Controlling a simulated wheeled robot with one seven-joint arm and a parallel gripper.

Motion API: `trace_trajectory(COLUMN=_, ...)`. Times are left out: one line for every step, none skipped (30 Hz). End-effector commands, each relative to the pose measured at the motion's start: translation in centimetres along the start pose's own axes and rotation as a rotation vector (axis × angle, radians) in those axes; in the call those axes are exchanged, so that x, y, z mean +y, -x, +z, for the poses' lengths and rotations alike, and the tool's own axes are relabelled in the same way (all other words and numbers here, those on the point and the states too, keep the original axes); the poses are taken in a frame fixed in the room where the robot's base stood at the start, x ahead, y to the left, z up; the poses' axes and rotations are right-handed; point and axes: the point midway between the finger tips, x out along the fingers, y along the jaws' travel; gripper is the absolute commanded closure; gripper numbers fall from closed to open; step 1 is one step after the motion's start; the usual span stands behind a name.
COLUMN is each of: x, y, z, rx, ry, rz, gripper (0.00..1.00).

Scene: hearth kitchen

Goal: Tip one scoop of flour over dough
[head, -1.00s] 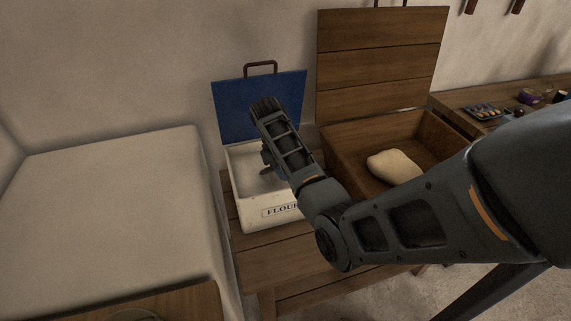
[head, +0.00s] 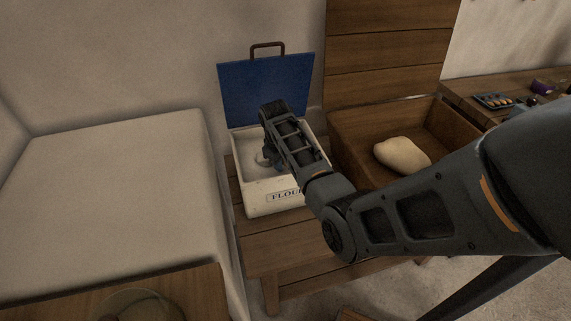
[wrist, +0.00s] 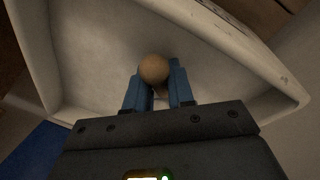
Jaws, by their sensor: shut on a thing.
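The white flour bin (head: 256,203), labelled FLOUR, stands on the wooden bench with its blue lid (head: 262,88) open behind it. Pale flour fills its inside in the wrist view (wrist: 95,55). My gripper (wrist: 157,85) is over the bin, its blue fingers shut on the scoop's round wooden knob end (wrist: 154,69). The rest of the scoop is mostly hidden below the knob, so I cannot tell whether it holds flour. The pale dough (head: 402,155) lies in the open wooden trough (head: 352,150) to the right of the bin.
The trough's raised wooden lid (head: 390,45) stands behind it. A white block-like surface (head: 110,190) is close on the left. A side table with a small tray (head: 493,101) is at the far right. A glass bowl (head: 138,305) shows at the bottom left.

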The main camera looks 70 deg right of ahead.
Motion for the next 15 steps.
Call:
trace_trajectory(x=-0.1, y=-0.5, z=-0.3, rx=0.032, ry=-0.005, rz=0.003, gripper=1.00)
trace_trajectory(x=-0.1, y=-0.6, z=-0.6, rx=0.051, ry=-0.008, rz=0.006, gripper=1.00)
trace_trajectory(x=-0.1, y=-0.8, z=-0.8, rx=0.076, ry=-0.013, rz=0.008, gripper=1.00)
trace_trajectory(x=0.0, y=-0.4, z=-1.0, rx=0.094, ry=-0.016, rz=0.010, gripper=1.00)
trace_trajectory(x=0.1, y=0.3, z=-1.0, rx=0.110, ry=-0.020, rz=0.011, gripper=1.00)
trace_trajectory(x=0.2, y=0.7, z=-1.1, rx=0.132, ry=-0.024, rz=0.014, gripper=1.00)
trace_trajectory(x=0.3, y=0.9, z=-1.2, rx=0.148, ry=-0.027, rz=0.016, gripper=1.00)
trace_trajectory(x=0.3, y=1.1, z=-1.3, rx=0.166, ry=-0.030, rz=0.017, gripper=1.00)
trace_trajectory(x=0.3, y=1.3, z=-1.3, rx=0.187, ry=-0.033, rz=0.019, gripper=1.00)
trace_trajectory(x=0.4, y=1.6, z=-1.4, rx=0.204, ry=-0.036, rz=0.021, gripper=1.00)
trace_trajectory(x=0.5, y=1.8, z=-1.5, rx=0.220, ry=-0.039, rz=0.023, gripper=1.00)
trace_trajectory(x=0.5, y=2.0, z=-1.6, rx=0.233, ry=-0.041, rz=0.024, gripper=1.00)
trace_trajectory(x=0.6, y=2.2, z=-1.6, rx=0.234, ry=-0.041, rz=0.024, gripper=1.00)
trace_trajectory(x=0.6, y=2.4, z=-1.6, rx=0.236, ry=-0.042, rz=0.024, gripper=1.00)
trace_trajectory(x=0.7, y=2.7, z=-1.5, rx=0.239, ry=-0.042, rz=0.024, gripper=1.00)
